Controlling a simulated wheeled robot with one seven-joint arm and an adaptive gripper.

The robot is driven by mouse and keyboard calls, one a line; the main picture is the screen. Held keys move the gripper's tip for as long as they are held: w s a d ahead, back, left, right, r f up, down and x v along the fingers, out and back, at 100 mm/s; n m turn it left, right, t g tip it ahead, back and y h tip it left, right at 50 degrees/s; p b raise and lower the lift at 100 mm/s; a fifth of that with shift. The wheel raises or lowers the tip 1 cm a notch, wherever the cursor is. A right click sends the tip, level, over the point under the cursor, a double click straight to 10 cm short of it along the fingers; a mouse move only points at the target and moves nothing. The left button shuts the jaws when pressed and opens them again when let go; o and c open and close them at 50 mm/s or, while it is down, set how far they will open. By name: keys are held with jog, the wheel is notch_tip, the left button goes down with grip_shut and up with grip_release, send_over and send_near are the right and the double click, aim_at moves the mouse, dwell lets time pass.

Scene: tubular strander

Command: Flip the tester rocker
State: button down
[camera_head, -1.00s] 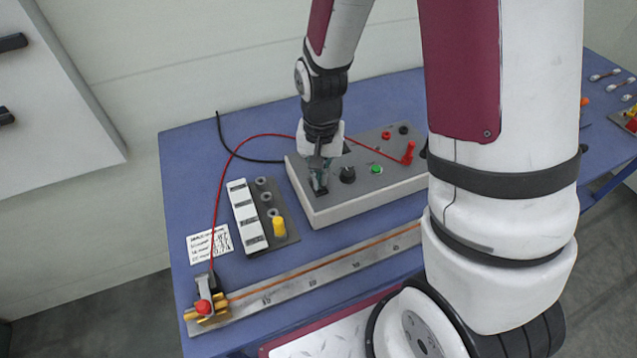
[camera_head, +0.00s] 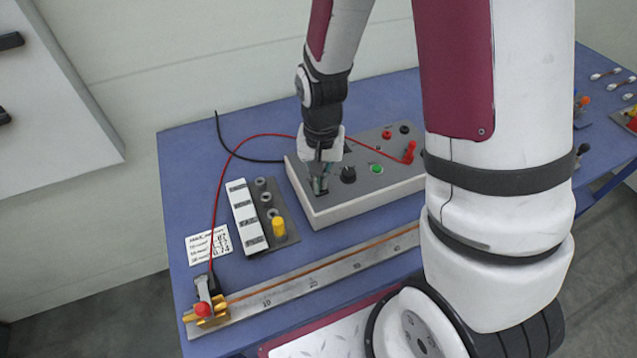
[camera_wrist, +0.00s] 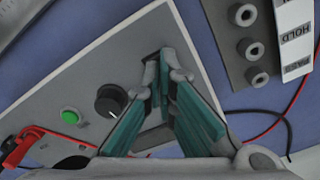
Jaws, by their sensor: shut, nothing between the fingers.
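The tester is a light grey box (camera_head: 330,213) on the blue table, with a dark round knob (camera_head: 348,174), a green button (camera_head: 376,169) and red and black sockets on top. In the wrist view its panel (camera_wrist: 75,95) shows the knob (camera_wrist: 111,101) and green button (camera_wrist: 70,116) to the left of my fingers. My gripper (camera_head: 319,188) is shut and empty, pointing down at the left end of the panel. In the wrist view my gripper's teal fingers (camera_wrist: 164,75) meet near the panel edge. The rocker is not clearly visible; my fingers probably cover it.
A grey holder with a yellow cap (camera_head: 279,227) and a white labelled strip (camera_head: 246,216) stand left of the tester. A long ruler bar (camera_head: 330,273) lies in front. A red lead (camera_head: 222,190) and black lead run across the table. A paper card (camera_head: 209,243) lies far left.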

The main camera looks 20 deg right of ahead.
jog(key=shift+f, duration=0.45)
jog(key=shift+r, duration=0.1)
jog(key=shift+r+p, duration=1.65)
jog(key=shift+r, duration=1.8)
jog(key=s+r+n+t, duration=0.2)
jog(key=s+r, duration=0.6)
jog(key=r, duration=0.4)
jog(key=s+r+n+t+b, duration=0.1)
jog(key=s+r+n+t, duration=0.2)
jog(key=s+r, duration=0.4)
notch_tip(320, 180, up, 5)
jog(key=shift+s+n+t+b, duration=0.3)
jog(key=shift+s+n, duration=0.05)
jog(key=shift+n, duration=0.15)
